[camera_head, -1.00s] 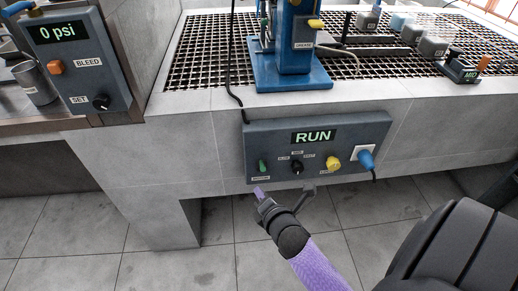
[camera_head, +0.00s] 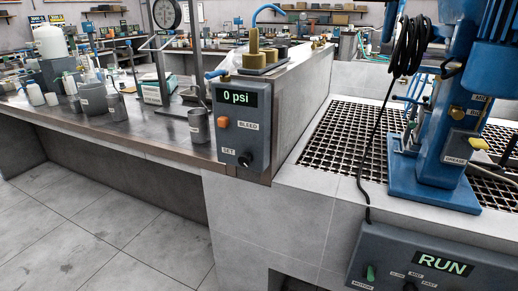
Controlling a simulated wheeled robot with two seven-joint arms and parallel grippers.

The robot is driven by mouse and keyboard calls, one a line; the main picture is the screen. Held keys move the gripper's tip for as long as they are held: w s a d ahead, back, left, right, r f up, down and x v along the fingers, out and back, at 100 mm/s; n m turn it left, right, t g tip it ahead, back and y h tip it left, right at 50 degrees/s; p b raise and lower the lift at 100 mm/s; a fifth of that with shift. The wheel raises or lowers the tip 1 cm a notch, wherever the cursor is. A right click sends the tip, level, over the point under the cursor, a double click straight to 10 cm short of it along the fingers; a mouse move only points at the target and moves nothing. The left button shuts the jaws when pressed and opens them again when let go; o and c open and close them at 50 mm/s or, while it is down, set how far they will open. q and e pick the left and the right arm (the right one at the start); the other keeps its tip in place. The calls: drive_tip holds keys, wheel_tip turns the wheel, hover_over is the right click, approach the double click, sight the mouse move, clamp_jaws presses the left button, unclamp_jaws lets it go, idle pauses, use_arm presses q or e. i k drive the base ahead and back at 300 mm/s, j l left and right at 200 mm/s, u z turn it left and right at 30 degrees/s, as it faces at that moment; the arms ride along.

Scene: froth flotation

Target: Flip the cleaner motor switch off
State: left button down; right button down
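The blue-grey control box (camera_head: 440,262) is at the bottom right, on the front of the tiled bench, cut off by the frame's lower edge. Its display (camera_head: 443,264) reads RUN in green. A small green toggle switch (camera_head: 369,272) stands upright at the box's left end, above a label too small to read surely. A black knob (camera_head: 409,287) is partly visible to its right. Neither of my grippers is in view.
A pressure box (camera_head: 241,125) reading 0 psi, with an orange button, hangs at the bench corner. A blue machine stand (camera_head: 432,198) is on the bench beside the metal grating (camera_head: 345,140). A steel counter with beakers runs left. The left floor is clear.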

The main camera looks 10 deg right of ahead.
sight(370, 273)
drive_tip(key=z, duration=0.4)
drive_tip(key=l+z, duration=0.1)
drive_tip(key=z, duration=0.65)
drive_tip(key=i+l+z, duration=0.1)
drive_tip(key=z, duration=0.3)
